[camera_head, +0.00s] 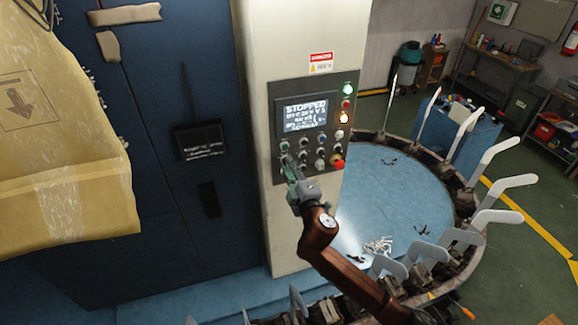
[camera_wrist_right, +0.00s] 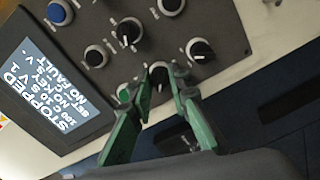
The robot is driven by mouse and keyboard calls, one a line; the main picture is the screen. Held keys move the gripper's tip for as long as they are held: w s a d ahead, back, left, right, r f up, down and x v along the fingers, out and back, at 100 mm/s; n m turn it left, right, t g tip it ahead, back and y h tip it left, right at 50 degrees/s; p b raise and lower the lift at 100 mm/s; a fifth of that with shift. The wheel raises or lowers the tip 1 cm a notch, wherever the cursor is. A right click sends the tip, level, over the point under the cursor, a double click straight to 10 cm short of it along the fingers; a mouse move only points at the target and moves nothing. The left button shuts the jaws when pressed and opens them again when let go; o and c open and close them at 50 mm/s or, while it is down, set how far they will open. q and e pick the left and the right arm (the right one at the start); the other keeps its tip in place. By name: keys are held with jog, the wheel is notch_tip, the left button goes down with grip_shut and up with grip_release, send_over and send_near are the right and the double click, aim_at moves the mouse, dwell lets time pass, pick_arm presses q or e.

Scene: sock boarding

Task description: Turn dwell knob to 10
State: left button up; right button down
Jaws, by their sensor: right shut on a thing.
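The control panel (camera_head: 314,120) is on a pale column, with a lit screen (camera_head: 306,115) reading STOPPED. Rows of knobs and buttons sit below and beside the screen. My right gripper (camera_head: 288,162) reaches the panel's lower left corner. In the right wrist view, the green fingers of my right gripper (camera_wrist_right: 154,84) are closed around a black knob (camera_wrist_right: 158,72) with a pale mark. The fingers partly hide the knob. Other black knobs (camera_wrist_right: 127,32) and (camera_wrist_right: 202,50) are nearby. The labels are too small to read, so I cannot tell the dwell setting. My left gripper is not in view.
A red emergency button (camera_head: 338,164) is right of my gripper. A round blue table (camera_head: 385,195) with upright white sock forms (camera_head: 485,160) curves around the right. A large yellow-brown box (camera_head: 60,130) fills the left. A dark blue cabinet (camera_head: 160,90) is beside the column.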

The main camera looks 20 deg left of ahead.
jog(key=shift+n, duration=0.7)
jog(key=c, duration=1.8)
grip_release()
jog(key=v, duration=1.2)
